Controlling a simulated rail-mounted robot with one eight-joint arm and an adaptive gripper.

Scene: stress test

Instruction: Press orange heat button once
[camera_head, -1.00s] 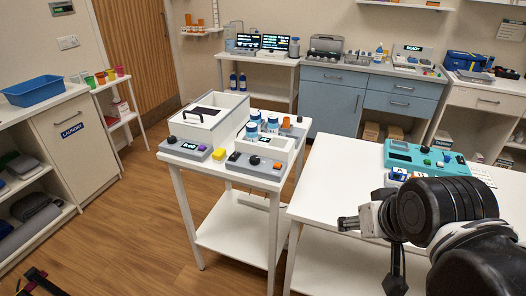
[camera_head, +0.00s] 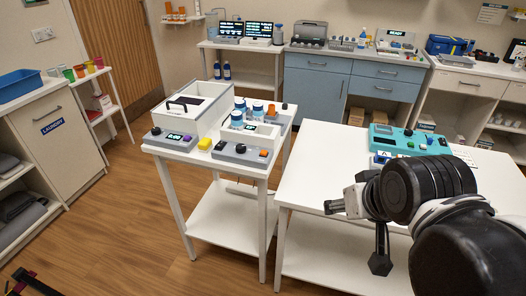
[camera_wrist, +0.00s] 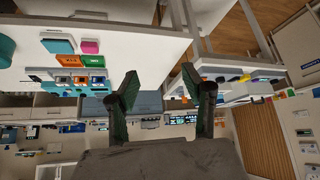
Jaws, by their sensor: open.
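A small orange button (camera_head: 264,153) sits at the right end of a grey control unit (camera_head: 242,156) on the front of the white trolley. That unit also has a black knob (camera_head: 240,149) and a dark display. I cannot read a heat label on it. My gripper (camera_head: 333,206) is right of the trolley, over the white table, apart from the button. In the wrist view my gripper (camera_wrist: 160,88) has its two fingers spread with nothing between them. The trolley's units show small at the right of that view, and I cannot pick out the button there.
A teal device (camera_head: 408,140) stands on the white table (camera_head: 310,165). A gap separates the table from the trolley.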

